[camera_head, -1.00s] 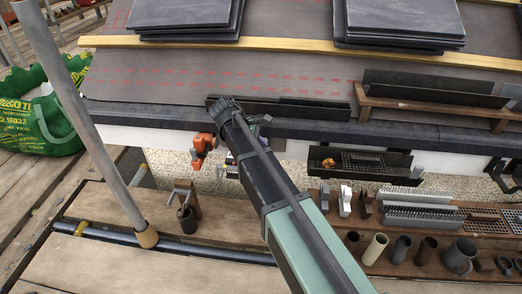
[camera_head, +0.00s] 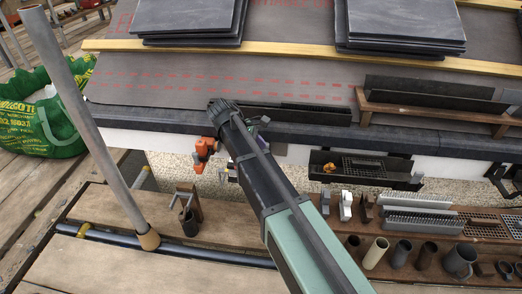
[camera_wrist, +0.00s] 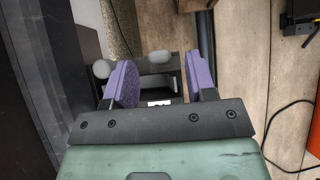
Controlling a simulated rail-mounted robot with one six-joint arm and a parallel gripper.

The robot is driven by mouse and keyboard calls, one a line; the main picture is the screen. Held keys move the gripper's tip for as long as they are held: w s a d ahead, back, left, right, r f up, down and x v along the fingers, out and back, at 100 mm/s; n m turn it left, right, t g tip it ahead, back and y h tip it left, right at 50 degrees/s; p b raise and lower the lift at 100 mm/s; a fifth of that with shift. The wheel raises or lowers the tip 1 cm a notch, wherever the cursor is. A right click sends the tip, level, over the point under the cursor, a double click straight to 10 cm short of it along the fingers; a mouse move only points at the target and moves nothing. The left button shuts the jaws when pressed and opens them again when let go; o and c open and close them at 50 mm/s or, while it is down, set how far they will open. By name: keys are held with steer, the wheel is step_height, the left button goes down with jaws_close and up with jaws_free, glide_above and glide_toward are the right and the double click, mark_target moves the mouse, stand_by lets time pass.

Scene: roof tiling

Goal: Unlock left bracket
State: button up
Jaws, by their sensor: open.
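In the wrist view my gripper (camera_wrist: 160,72) has its two purple fingers apart. A grey bracket-like part (camera_wrist: 158,58) with rounded ends shows between and just beyond the fingertips. One rounded end lies by the left finger. I cannot tell whether the fingers touch the part, or whether its lock is open or closed. In the head view my arm reaches to the roof's lower edge and hides most of the gripper and this part. An orange clamp-like piece (camera_head: 205,150) hangs at the edge just left of my arm.
A dark gutter length (camera_head: 310,113) lies along the eave behind my arm. Slate stacks (camera_head: 400,22) rest higher up. A metal pole (camera_head: 90,125) stands at left. A wooden shelf (camera_head: 420,240) with pipe pieces and a tray (camera_head: 360,170) are at right. A green bag (camera_head: 35,120) sits far left.

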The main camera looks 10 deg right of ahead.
steer(key=p+v, duration=0.6)
steer(key=v, duration=0.3)
steer(key=shift+r, duration=0.1)
